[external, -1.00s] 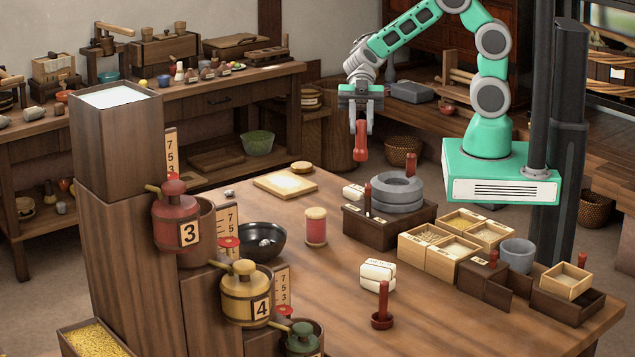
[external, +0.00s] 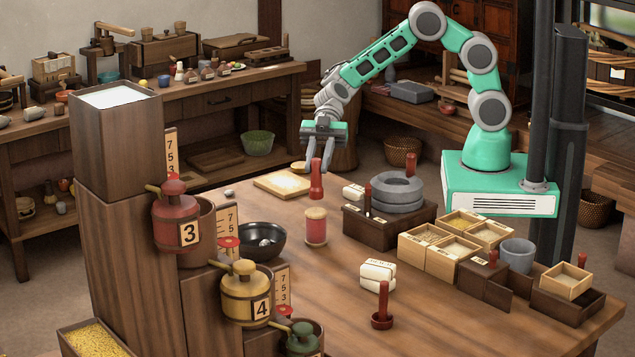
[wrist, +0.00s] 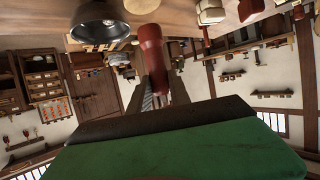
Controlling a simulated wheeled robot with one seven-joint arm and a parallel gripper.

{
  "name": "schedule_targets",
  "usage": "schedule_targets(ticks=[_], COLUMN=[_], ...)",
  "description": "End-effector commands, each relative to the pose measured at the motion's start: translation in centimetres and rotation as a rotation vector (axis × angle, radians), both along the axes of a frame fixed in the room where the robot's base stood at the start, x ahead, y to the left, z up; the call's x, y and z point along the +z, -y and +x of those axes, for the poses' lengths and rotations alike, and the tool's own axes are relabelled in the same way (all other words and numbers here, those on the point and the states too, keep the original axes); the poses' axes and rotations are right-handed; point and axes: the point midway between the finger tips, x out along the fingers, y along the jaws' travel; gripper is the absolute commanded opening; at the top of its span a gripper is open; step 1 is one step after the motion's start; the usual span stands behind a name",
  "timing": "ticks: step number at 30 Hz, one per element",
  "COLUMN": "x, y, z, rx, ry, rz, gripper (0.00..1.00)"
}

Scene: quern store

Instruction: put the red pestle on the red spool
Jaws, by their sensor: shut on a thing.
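The red pestle (external: 316,184) hangs upright in my gripper (external: 317,167), which is shut on its upper part. In the wrist view the pestle (wrist: 151,52) juts out between the fingers, wide end toward the top of the picture. The red spool (external: 316,229) stands upright on the table, red in the middle with pale ends. In the external view the pestle's foot shows just above the spool's top, with a small gap. I cannot tell from this view whether it is exactly over the spool in depth.
A black bowl (external: 262,241) stands left of the spool, and a pale board (external: 284,186) lies behind. A dark box (external: 365,231) with grey rings (external: 398,190) is to the right. White blocks (external: 378,274) and another red pestle-like piece (external: 382,312) stand in front.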

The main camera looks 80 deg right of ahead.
Motion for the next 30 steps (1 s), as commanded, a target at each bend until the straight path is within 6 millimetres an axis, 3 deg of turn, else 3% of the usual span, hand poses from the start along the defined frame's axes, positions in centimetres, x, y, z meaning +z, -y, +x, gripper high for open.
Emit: schedule_targets(ticks=[5, 16, 17, 18, 24, 30], x=[-3.2, -3.6, -3.6, -3.4, -3.4, -3.4], y=[-0.1, 0.0, 0.0, 0.0, 0.0, 0.0], z=[0.0, 0.0, 0.0, 0.0, 0.0, 0.0], rx=[-0.001, 0.001, 0.001, 0.001, 0.001, 0.001], ry=[-0.004, -0.001, -0.001, -0.001, -0.001, -0.001], rz=[0.0, 0.0, 0.0, 0.0, 0.0, 0.0], gripper=[0.0, 0.0, 0.24, 0.27, 0.44, 0.45])
